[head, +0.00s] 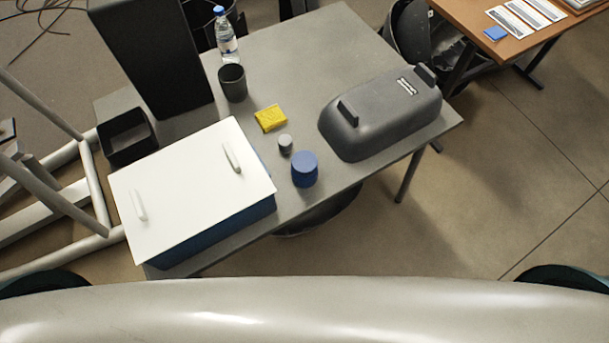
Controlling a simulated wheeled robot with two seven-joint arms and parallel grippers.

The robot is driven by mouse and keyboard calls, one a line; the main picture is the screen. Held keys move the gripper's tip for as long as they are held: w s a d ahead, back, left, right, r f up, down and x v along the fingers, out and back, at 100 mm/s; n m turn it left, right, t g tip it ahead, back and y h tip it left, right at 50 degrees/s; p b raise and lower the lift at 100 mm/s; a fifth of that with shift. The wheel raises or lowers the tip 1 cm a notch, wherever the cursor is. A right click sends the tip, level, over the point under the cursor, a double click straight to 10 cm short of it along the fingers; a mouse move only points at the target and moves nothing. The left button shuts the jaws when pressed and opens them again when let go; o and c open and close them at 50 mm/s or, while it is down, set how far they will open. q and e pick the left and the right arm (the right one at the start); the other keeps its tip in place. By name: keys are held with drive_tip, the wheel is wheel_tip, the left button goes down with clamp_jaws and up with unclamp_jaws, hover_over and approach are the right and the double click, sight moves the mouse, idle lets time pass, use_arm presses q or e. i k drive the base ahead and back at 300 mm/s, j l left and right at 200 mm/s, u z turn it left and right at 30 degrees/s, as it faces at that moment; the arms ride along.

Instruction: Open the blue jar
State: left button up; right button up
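The blue jar (304,169) stands upright on the grey table (305,50), close to its front edge. It looks like a short cylinder with a blue top, and nothing covers it. I cannot make out a seam between lid and body. Neither of my grippers shows in the head view, and nothing is touching the jar.
Around the jar are a small grey cylinder (285,144), a yellow packet (271,118), a large dark grey case (380,112) and a blue box with a white lid (190,190). A dark cup (232,83) and water bottle (226,38) stand farther back. The table's far middle is clear.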

sight(299, 181)
drive_tip(key=k+l+u, duration=0.2)
drive_tip(key=k, duration=0.2)
drive_tip(key=k+l+u, duration=0.2)
drive_tip(key=k, duration=0.2)
